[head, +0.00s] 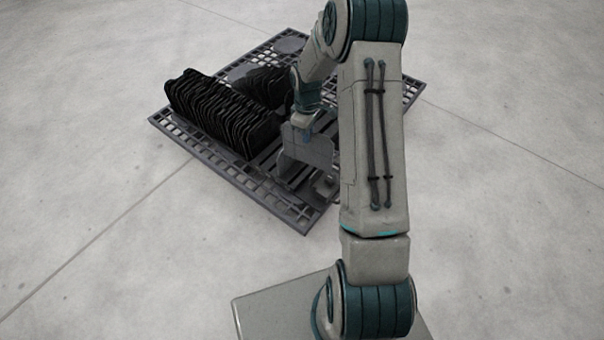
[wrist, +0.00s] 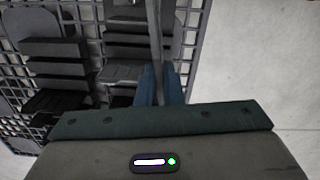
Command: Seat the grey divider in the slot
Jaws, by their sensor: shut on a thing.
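The grey divider (head: 312,148) is a thin flat plate standing roughly upright over the front part of the dark rack (head: 200,158). My gripper (wrist: 159,84) is shut on the divider, with one blue finger on each side of it. In the wrist view the divider shows edge-on as a narrow grey strip (wrist: 157,45) running up from between the fingers. Slotted dark holders (wrist: 60,70) lie beneath and to the left of it there. I cannot tell whether the divider's lower edge is inside a slot or above it. My arm hides part of the rack.
A long row of black dividers (head: 222,112) stands on the rack's left side, with a shorter black group (head: 262,84) behind it. The rack's lattice edge (head: 262,42) shows at the back. Pale concrete floor (head: 500,220) around the rack is clear.

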